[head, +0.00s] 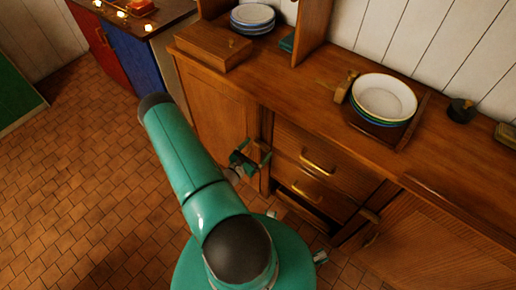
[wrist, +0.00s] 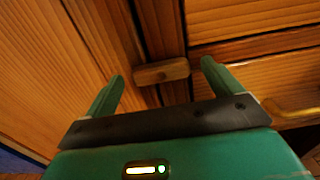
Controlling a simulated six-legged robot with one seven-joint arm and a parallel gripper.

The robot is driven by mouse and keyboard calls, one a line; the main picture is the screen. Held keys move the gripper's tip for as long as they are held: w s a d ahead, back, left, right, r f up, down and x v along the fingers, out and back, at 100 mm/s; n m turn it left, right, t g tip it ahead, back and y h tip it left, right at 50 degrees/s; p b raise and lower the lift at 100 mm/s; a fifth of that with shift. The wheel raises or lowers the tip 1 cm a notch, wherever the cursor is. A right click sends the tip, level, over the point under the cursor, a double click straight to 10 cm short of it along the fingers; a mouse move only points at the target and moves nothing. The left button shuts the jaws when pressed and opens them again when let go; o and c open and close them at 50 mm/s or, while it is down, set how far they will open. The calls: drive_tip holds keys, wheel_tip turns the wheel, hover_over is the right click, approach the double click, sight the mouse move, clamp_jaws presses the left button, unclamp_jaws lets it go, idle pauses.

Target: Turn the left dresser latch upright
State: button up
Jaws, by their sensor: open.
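The left dresser latch (wrist: 160,71) is a small wooden bar with a pin in its middle. In the wrist view it lies crosswise over the narrow post between the left door (head: 217,115) and the drawers, about level and not upright. My gripper (head: 253,155) is open in front of the post. Its two green fingers stand on either side of the latch in the wrist view, one past each end, with visible gaps. I cannot tell whether the fingertips have reached the latch's depth. In the head view my gripper mostly hides the latch.
Drawers with brass handles (head: 317,161) are right of the post; the lower part looks open. A second latch (head: 370,215) is by the right door (head: 440,235). Stacked bowls (head: 385,97), plates (head: 252,16) and a wooden box (head: 212,46) stand on the dresser top. The tiled floor at left is clear.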

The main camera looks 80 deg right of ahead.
drive_tip(key=shift+s+d, duration=0.25)
drive_tip(key=shift+d, duration=0.35)
drive_tip(key=c, duration=1)
